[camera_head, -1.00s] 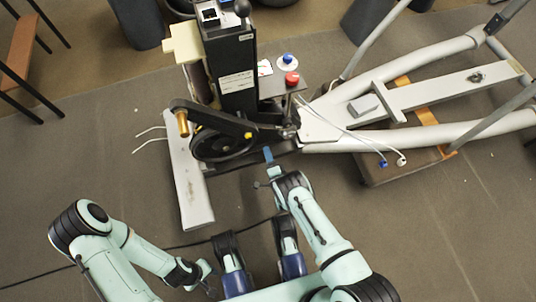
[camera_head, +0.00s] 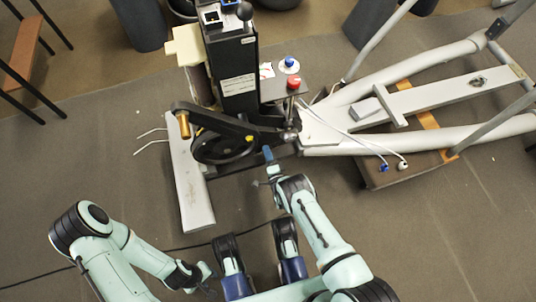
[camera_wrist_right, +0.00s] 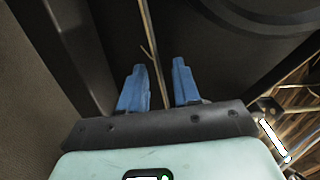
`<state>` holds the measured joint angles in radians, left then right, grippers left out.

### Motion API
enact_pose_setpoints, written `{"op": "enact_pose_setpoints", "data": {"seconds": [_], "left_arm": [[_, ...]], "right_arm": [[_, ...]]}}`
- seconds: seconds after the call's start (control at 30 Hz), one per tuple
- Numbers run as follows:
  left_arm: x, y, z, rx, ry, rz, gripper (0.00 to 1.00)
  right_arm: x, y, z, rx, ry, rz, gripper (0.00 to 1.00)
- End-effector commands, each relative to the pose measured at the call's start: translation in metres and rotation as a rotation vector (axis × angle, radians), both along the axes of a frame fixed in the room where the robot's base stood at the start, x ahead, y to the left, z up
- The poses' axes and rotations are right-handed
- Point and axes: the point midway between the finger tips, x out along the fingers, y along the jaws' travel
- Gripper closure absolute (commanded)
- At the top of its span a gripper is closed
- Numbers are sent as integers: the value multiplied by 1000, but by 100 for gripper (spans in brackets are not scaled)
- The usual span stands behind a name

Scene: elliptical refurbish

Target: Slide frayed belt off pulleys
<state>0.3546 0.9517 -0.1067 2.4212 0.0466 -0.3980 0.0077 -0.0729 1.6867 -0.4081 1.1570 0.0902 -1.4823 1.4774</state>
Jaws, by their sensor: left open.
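The black pulley wheel (camera_head: 222,149) sits low on the opened elliptical, behind a dark crank arm (camera_head: 215,121). A thin, light-edged strip with a loose strand, apparently the frayed belt (camera_wrist_right: 153,45), runs down between my right gripper's fingers in the right wrist view. My right gripper (camera_wrist_right: 160,85) has its two blue fingers apart, with gaps on both sides of the strip. In the head view my right gripper (camera_head: 268,155) is at the machine's lower frame, right of the wheel. My left gripper (camera_head: 209,281) is open and empty, low over the floor, away from the machine.
A pale floor bar (camera_head: 190,185) lies left of the wheel. A red knob (camera_head: 293,83) and a blue-topped part (camera_head: 289,64) sit on a small shelf. White cables (camera_head: 350,138) cross the rail frame. Open floor lies in front.

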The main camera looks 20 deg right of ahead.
Motion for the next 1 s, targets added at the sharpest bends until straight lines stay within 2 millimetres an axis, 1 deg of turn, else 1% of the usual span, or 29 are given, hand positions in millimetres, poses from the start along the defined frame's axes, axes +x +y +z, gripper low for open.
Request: {"op": "enact_pose_setpoints", "data": {"seconds": [0.6,1.0], "left_arm": [[0,0,0,0,0,0,57],[0,0,0,0,0,0,57]], "right_arm": [[12,0,-1,0,1,-1,68],[14,0,0,0,1,0,68]]}}
